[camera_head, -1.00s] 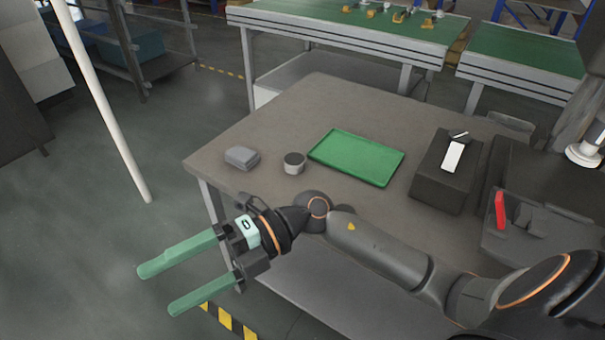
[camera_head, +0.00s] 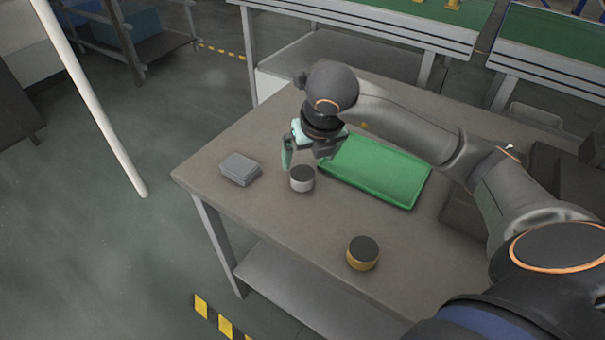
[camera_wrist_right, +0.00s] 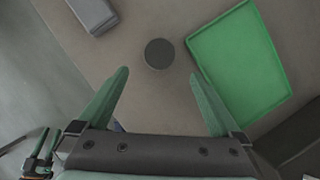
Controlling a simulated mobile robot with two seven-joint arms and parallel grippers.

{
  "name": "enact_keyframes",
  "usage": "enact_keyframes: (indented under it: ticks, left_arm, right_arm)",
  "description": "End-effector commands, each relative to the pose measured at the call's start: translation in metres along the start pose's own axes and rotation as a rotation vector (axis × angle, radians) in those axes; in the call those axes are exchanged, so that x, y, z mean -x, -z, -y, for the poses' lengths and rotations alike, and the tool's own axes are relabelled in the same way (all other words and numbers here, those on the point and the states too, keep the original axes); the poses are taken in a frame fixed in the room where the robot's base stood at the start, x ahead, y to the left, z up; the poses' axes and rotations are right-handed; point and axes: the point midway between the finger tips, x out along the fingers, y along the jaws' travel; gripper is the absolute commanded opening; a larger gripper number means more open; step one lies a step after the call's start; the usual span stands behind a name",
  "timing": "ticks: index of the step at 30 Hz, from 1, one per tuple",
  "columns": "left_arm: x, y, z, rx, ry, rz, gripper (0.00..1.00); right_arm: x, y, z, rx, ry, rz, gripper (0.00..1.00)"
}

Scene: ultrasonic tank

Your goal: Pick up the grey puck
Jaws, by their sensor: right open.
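The grey puck (camera_head: 302,179) is a short light-grey cylinder with a dark top, standing on the table beside the green tray. In the right wrist view the puck (camera_wrist_right: 159,53) shows as a dark disc just beyond the fingertips, centred between them. My right gripper (camera_wrist_right: 160,72) is open and empty. In the head view the right gripper (camera_head: 302,158) hangs over the table, fingers pointing down, right by the puck; one green finger shows, the other is largely hidden.
The green tray (camera_head: 372,170) lies right of the puck and looks empty. A grey box-like block (camera_head: 240,168) lies to its left. A yellow puck with a dark top (camera_head: 362,253) stands nearer the front. The table (camera_head: 290,230) is clear between them.

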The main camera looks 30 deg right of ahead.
Motion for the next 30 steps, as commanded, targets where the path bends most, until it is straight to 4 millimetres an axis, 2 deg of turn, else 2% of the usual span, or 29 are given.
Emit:
enact_keyframes:
  ticks: [3,11,19,23,30]
  left_arm:
    - [-0.001,-0.003,0.000,0.000,0.000,0.004,0.50]
    - [-0.001,-0.003,0.000,-0.001,-0.001,0.006,0.50]
    - [0.000,-0.001,0.000,-0.002,0.000,0.004,0.50]
    - [0.000,-0.001,0.000,-0.002,0.000,0.003,0.50]
    - [0.000,0.000,0.000,-0.002,0.000,0.001,0.50]
  right_arm:
    - [-0.024,0.001,0.000,0.000,0.000,-0.004,1.00]
    - [-0.046,0.001,-0.001,0.002,-0.002,-0.003,1.00]
    - [-0.085,0.001,-0.001,0.001,-0.002,-0.005,1.00]
    - [-0.094,0.000,-0.001,0.001,-0.003,-0.002,1.00]
    - [-0.094,0.000,-0.001,0.002,-0.004,-0.001,0.98]
